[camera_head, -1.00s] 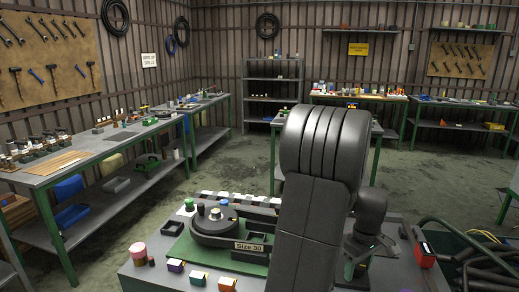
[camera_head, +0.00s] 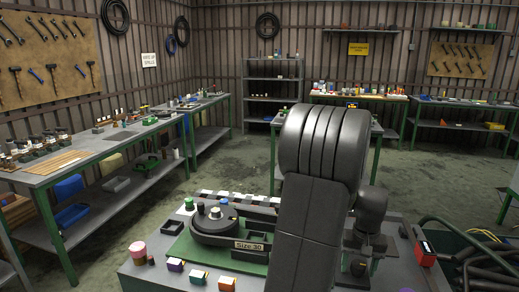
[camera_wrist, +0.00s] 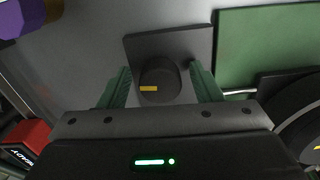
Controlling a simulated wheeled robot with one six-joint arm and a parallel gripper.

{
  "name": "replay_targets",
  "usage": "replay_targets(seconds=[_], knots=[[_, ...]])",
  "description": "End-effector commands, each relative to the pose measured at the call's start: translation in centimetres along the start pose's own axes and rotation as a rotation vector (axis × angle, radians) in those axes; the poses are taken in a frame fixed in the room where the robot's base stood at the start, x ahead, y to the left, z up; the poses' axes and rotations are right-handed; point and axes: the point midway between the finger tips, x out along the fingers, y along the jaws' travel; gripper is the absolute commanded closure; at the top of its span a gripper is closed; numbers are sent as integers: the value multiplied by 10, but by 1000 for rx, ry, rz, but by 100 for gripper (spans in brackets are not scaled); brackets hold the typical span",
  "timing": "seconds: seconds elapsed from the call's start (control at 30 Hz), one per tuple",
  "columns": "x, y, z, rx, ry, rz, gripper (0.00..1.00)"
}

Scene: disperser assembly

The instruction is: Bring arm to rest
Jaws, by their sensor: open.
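My gripper (camera_wrist: 163,84) is open in the wrist view, with its two green fingers spread apart. A round black part with a yellow mark (camera_wrist: 158,80) on a dark square plate (camera_wrist: 195,45) shows between the fingers, with a gap on each side. In the head view my arm rises in front of the workbench and hides part of it. The round black part also shows there, low beside my arm (camera_head: 358,267). Nothing is seen held in my gripper.
The bench holds a green plate with a round black assembly (camera_head: 215,222), a "Size 30" label (camera_head: 249,246), small coloured blocks (camera_head: 198,277), a pink-topped cylinder (camera_head: 138,251) and a red box (camera_head: 425,252). Open floor lies behind the bench.

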Motion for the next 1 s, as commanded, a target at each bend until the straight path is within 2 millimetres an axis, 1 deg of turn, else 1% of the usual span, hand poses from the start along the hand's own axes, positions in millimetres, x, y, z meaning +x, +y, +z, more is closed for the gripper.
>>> replay_targets(seconds=[0.6,0.8,1.0], knots=[[0,-1,0,486,0,0,41],[0,-1,0,590,0,0,41],[0,-1,0,631,0,0,41]])
